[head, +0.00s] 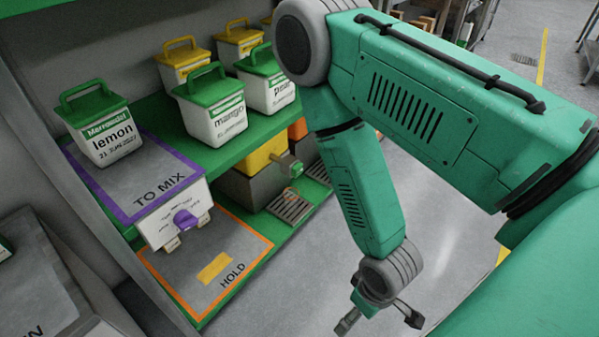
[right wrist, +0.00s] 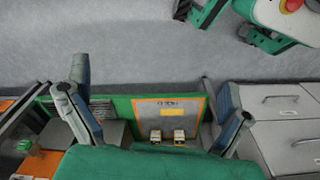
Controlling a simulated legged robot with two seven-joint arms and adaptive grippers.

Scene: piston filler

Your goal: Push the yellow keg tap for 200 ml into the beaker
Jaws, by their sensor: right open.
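The yellow keg (head: 262,155) sits on the lower green shelf in the head view, above a grey base. A small tap (head: 296,168) sticks out at its front right, above a slotted drip tray (head: 290,206). No beaker can be made out in either view. My right gripper (head: 380,318) hangs open and empty over the floor, in front of the shelf and apart from the keg and tap. Its spread fingers also show in the right wrist view (right wrist: 153,85). My left gripper is not in view.
An orange keg (head: 298,130) stands behind the yellow one. Lidded tubs, such as the lemon tub (head: 102,130), stand on the upper shelf. The floor (head: 440,225) before the shelf is clear.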

